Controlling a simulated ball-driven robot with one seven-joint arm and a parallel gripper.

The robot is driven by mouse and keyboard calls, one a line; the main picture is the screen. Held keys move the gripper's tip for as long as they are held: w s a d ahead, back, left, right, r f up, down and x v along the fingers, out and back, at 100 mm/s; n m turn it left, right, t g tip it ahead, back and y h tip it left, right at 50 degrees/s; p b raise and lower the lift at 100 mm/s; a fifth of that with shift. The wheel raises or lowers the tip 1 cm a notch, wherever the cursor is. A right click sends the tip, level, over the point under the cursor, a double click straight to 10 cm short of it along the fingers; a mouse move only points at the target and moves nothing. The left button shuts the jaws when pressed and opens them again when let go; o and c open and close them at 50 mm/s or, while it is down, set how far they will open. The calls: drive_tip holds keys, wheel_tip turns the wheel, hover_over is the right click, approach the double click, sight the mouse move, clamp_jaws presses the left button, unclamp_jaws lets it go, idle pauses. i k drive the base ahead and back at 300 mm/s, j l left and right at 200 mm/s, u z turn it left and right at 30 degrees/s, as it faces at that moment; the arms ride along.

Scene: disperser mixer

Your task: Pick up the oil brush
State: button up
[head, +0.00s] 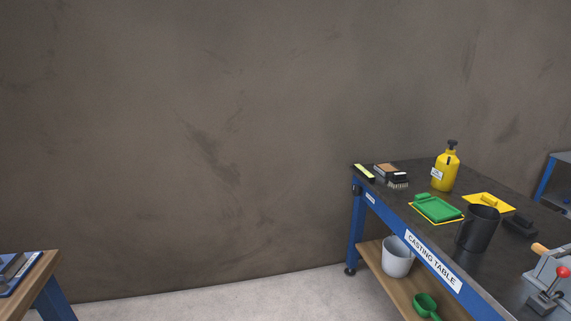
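A small dark brush with pale bristles (398,184) lies near the far left end of the casting table (470,270). I cannot tell for sure that it is the oil brush. A brown-topped block (387,170) lies just behind it, and a flat pale yellow and black item (364,172) lies to its left at the table's corner. A wooden handle (541,249) shows at the right, its other end hard to make out. My gripper is not in view.
The table also bears a yellow bottle (446,169), a green tray (436,208), a black pitcher (478,230) and a grey device with a red knob (548,292). A white bucket (397,258) stands on the lower shelf. Another bench (40,268) stands at lower left; floor between is clear.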

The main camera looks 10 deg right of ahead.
sight(400, 180)
drive_tip(key=i+l+u, duration=0.1)
drive_tip(key=i, duration=0.8)
drive_tip(key=i+l, duration=0.15)
drive_tip(key=i, duration=0.75)
drive_tip(key=j+u, duration=0.05)
